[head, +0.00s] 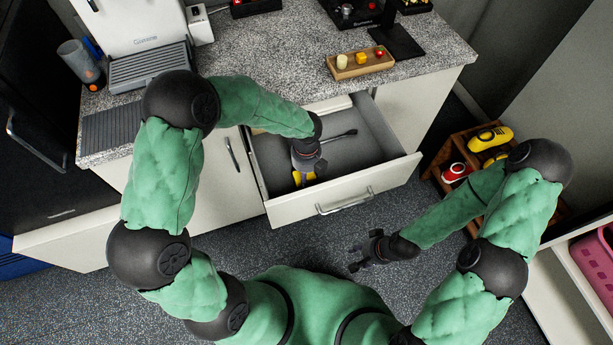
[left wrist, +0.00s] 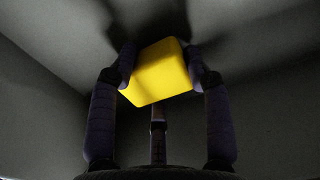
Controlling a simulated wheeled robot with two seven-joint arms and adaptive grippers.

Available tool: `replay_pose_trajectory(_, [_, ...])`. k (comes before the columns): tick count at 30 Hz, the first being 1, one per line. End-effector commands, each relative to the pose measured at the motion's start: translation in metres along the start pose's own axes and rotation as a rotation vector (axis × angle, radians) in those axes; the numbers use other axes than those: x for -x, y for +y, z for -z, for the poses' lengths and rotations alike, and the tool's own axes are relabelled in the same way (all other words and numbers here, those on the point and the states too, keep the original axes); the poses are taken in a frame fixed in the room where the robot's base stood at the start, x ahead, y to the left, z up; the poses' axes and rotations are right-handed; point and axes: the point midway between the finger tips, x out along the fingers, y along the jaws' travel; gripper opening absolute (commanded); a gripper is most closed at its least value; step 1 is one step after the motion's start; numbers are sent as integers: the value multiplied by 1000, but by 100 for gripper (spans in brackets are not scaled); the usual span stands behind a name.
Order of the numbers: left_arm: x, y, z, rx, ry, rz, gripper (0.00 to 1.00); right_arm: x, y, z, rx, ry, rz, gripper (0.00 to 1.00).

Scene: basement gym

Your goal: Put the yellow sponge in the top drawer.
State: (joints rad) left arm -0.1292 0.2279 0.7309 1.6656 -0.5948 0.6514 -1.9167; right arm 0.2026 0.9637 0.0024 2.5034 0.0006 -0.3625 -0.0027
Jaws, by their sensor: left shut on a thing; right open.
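The top drawer (head: 376,192) is pulled open below the counter, with its silver handle at the front. My left gripper (head: 304,178) reaches down inside the drawer, near its left side. It is shut on the yellow sponge (head: 309,176), mostly hidden by the gripper in the head view. In the left wrist view the yellow sponge (left wrist: 160,72) sits tilted between the two fingers, with grey drawer surfaces around it. I cannot tell whether the sponge touches the drawer bottom. My right gripper (head: 361,258) is open and empty, above the floor in front of the drawer.
A dark spoon-like utensil (head: 340,136) lies at the back of the drawer. On the speckled counter (head: 283,62) stand a wooden tray (head: 378,66) with small items and a white machine (head: 135,30). A wooden rack (head: 432,172) with shoe-like items stands right of the drawer.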

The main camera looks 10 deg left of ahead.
Motion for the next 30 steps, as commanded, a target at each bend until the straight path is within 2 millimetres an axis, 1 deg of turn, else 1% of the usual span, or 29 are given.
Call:
replay_pose_trajectory(1, [-8,0,0,1,0,0,14,-5,2,0,0,0,0,43])
replay_pose_trajectory(2, [-10,0,0,2,0,0,14,-6,2,0,0,0,0,43])
replay_pose_trajectory(9, [-8,0,0,2,-1,1,14,-4,1,0,0,0,0,43])
replay_pose_trajectory(14, [-12,0,0,2,0,1,14,-5,2,0,0,0,0,43])
replay_pose_trajectory(15, [-11,0,0,2,-1,1,61,-5,2,0,0,0,0,43])
replay_pose_trajectory(16, [-11,0,0,2,-1,1,69,-5,2,0,0,0,0,43])
replay_pose_trajectory(17, [-11,0,0,2,-1,1,73,-5,2,0,0,0,0,43])
replay_pose_trajectory(26, [-11,0,0,1,-1,1,73,-5,2,0,0,0,0,43])
replay_pose_trajectory(30, [-3,0,-1,1,-2,1,73,-2,1,0,0,0,0,43])
